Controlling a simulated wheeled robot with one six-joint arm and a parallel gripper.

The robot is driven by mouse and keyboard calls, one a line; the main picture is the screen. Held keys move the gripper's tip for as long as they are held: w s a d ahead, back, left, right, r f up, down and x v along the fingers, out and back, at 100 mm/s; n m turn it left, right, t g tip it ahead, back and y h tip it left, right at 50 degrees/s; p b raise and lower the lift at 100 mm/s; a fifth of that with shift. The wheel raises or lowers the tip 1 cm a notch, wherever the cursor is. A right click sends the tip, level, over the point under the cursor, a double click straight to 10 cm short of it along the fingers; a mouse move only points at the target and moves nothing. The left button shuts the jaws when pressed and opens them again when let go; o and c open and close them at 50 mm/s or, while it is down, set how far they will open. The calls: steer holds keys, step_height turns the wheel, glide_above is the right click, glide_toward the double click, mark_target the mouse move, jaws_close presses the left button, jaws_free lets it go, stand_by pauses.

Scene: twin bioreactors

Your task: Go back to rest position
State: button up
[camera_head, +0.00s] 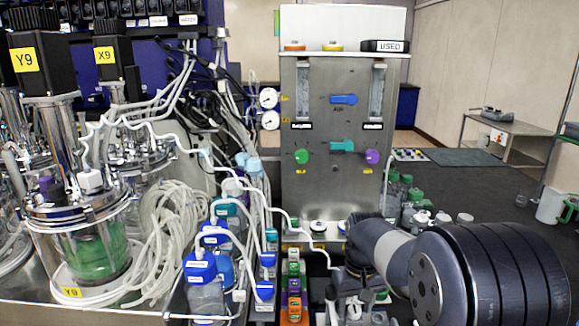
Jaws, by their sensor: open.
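My arm reaches in from the lower right, with a large dark joint in front and a pale link behind it. My gripper (352,302) hangs at its end at the bottom edge of the view, low in front of the steel panel, just right of the small coloured bottles. Its fingers are only partly visible among small bottles and caps. It is open, and I see nothing held in it.
The glass bioreactor Y9 (85,245) and looped white tubing (170,240) stand at left. Blue-capped bottles (203,268) and small coloured bottles (294,285) crowd the front. The steel panel (315,190) rises behind.

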steer(key=n+b, duration=0.4)
steer(key=n, duration=0.3)
steer(key=shift+f, duration=0.15)
steer(key=shift+r+p, duration=0.55)
steer(key=shift+r, duration=1.9)
steer(key=shift+r, duration=0.1)
